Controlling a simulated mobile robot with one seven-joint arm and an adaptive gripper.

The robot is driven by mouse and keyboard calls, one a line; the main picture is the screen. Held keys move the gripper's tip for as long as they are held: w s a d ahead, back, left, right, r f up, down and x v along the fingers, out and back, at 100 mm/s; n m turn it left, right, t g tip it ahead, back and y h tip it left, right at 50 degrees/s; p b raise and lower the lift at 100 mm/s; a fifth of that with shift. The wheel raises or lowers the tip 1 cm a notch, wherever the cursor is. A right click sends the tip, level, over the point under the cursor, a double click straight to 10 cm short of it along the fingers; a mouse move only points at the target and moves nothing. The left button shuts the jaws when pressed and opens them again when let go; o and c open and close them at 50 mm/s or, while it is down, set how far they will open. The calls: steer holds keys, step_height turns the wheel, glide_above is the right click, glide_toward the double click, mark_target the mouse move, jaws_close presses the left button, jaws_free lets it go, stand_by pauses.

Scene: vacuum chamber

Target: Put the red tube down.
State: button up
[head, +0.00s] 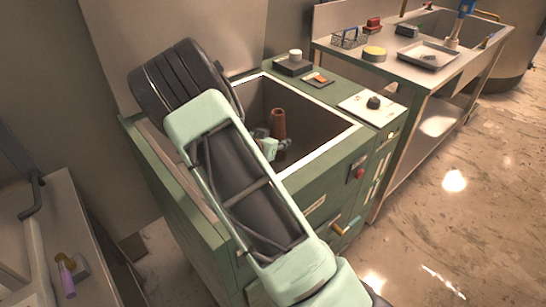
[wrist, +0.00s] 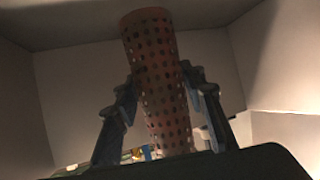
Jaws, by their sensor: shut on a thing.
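The red tube (head: 278,123) stands roughly upright inside the open chamber (head: 335,137) of the green cabinet in the head view. In the wrist view the red tube (wrist: 157,80) is perforated with rows of small holes and leans slightly. My gripper (wrist: 160,95) has one finger on each side of it and is shut on it. In the head view my gripper (head: 274,148) is small and partly hidden by my arm and the chamber wall. The lower end of the tube is hidden, so I cannot tell whether it touches the chamber floor.
The chamber walls surround my gripper closely. A dark block with a white knob (head: 294,62) and a white panel with a black knob (head: 373,104) sit on the cabinet top. A side table to the right holds a metal tray (head: 430,57), a wire basket (head: 349,38) and a yellow-topped round container (head: 374,54).

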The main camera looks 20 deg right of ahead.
step_height(320, 180, down, 4)
steer(key=shift+f+b, duration=0.15)
steer(key=shift+b, duration=0.4)
steer(key=o, duration=0.7)
steer(key=shift+f, duration=0.1)
steer(key=o, duration=0.4)
steer(key=shift+o, duration=0.2)
steer(key=shift+r, duration=0.3)
steer(key=p+v, duration=0.2)
steer(key=v, duration=1)
steer(key=shift+p, duration=0.35)
